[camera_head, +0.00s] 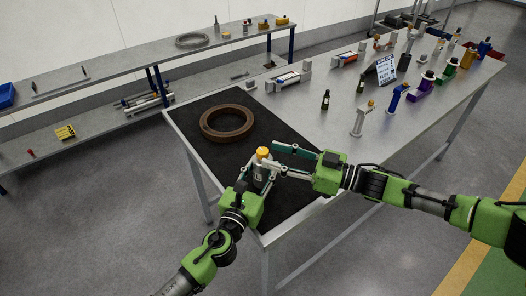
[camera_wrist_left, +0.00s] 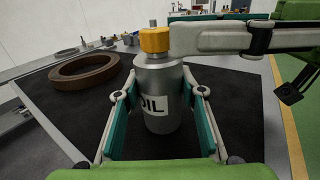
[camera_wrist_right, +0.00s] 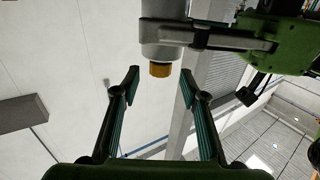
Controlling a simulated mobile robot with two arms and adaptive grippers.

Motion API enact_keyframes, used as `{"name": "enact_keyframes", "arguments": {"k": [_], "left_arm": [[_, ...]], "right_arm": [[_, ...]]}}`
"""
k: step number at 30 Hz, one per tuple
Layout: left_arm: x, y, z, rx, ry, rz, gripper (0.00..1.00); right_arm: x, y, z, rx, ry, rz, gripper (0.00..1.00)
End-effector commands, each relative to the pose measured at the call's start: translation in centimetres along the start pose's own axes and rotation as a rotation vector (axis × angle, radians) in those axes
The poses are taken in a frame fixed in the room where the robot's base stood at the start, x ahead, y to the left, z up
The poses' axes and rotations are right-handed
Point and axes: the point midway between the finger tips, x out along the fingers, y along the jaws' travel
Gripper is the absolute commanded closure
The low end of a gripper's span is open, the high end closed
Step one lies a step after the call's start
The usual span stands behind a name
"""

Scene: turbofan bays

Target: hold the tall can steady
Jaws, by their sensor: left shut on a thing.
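The tall can (camera_wrist_left: 158,78) is a grey cylinder with an "OIL" label and a yellow cap (camera_wrist_left: 154,40). It stands upright on the black mat (camera_head: 224,153) near the table's front edge. My left gripper (camera_head: 257,172) is shut on its body, one finger on each side. My right gripper (camera_head: 269,154) comes from the right at cap height. Its fingers are apart, and one tip overlaps the cap's right edge in the left wrist view; I cannot tell whether it touches. The right wrist view shows the can (camera_wrist_right: 162,35) upside down, beyond the open fingers.
A brown ring (camera_head: 227,122) lies on the mat behind the can. A dark bottle (camera_head: 325,100), a grey stand (camera_head: 362,118) and several coloured fixtures stand farther right on the table. A long shelf bench (camera_head: 110,67) runs behind. The mat around the ring is clear.

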Motion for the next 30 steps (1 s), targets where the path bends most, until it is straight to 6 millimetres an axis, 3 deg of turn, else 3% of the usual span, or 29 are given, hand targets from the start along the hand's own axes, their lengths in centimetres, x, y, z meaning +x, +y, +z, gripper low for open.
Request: {"name": "enact_keyframes", "arguments": {"k": [3, 7, 19, 24, 30], "left_arm": [[0.0, 0.1, 0.0, 0.000, 0.001, 0.001, 0.87], [0.0, 0.1, 0.0, 0.000, 0.001, 0.001, 0.87], [0.0, 0.1, 0.0, 0.001, 0.001, 0.002, 0.87], [0.0, 0.1, 0.0, 0.001, 0.001, 0.002, 0.87], [0.0, 0.1, -0.1, 0.001, 0.001, 0.003, 0.87]], "right_arm": [[2.1, -0.1, 0.0, -0.001, 0.000, -0.001, 0.60], [3.5, 0.0, 0.0, -0.002, 0.000, 0.000, 0.60], [4.1, 0.0, 0.0, -0.002, -0.001, 0.002, 0.60], [4.1, 0.0, 0.0, -0.002, -0.001, 0.001, 1.00], [4.2, -0.1, 0.1, 0.001, 0.001, 0.010, 1.00]]}}
